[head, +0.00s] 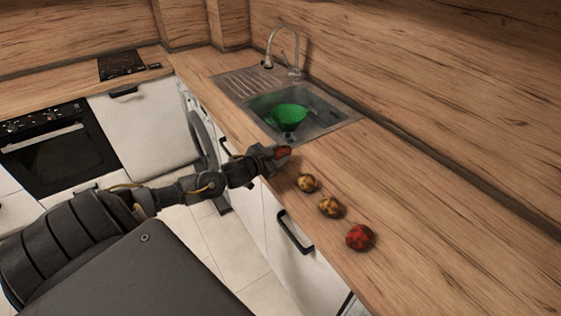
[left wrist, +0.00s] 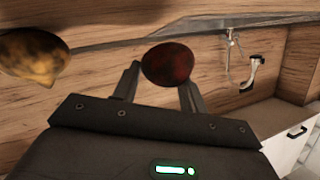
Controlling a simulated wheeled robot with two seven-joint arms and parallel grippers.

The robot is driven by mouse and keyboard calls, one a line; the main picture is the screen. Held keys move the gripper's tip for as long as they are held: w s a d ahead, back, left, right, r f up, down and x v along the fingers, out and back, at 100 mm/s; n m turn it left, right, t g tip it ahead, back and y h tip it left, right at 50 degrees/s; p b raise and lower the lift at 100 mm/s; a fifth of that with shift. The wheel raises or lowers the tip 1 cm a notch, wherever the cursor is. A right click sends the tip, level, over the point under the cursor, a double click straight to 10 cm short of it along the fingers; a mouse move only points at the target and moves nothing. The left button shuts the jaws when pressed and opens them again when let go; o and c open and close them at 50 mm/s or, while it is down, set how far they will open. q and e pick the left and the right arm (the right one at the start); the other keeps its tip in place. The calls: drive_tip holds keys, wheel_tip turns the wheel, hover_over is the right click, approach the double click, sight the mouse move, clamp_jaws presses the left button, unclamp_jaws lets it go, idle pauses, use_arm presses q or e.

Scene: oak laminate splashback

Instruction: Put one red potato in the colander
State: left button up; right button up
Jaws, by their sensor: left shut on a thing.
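My left gripper (head: 277,153) is shut on a red potato (head: 283,151), just above the counter near the sink's front right corner. In the left wrist view the dark red potato (left wrist: 168,64) sits between the two fingers of the gripper (left wrist: 160,88). The green colander (head: 286,117) stands in the sink basin, beyond the gripper. A second red potato (head: 360,237) lies on the counter at the near end of a row. My right gripper is not in view.
Two yellowish potatoes (head: 307,183) (head: 331,207) lie on the counter between the gripper and the second red potato. A yellow potato also shows in the left wrist view (left wrist: 34,58). The steel sink (head: 330,127) has a tap (head: 295,55) at its back. The counter (head: 440,230) at right is clear.

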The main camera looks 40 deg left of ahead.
use_arm(q)
drive_tip(key=f, duration=0.2)
drive_tip(key=p, duration=0.1)
drive_tip(key=shift+w+d+f, duration=0.3)
drive_tip(key=shift+f, duration=0.1)
drive_tip(key=shift+s+f, duration=0.1)
drive_tip(key=shift+f, duration=0.3)
drive_tip(key=o, duration=1.4)
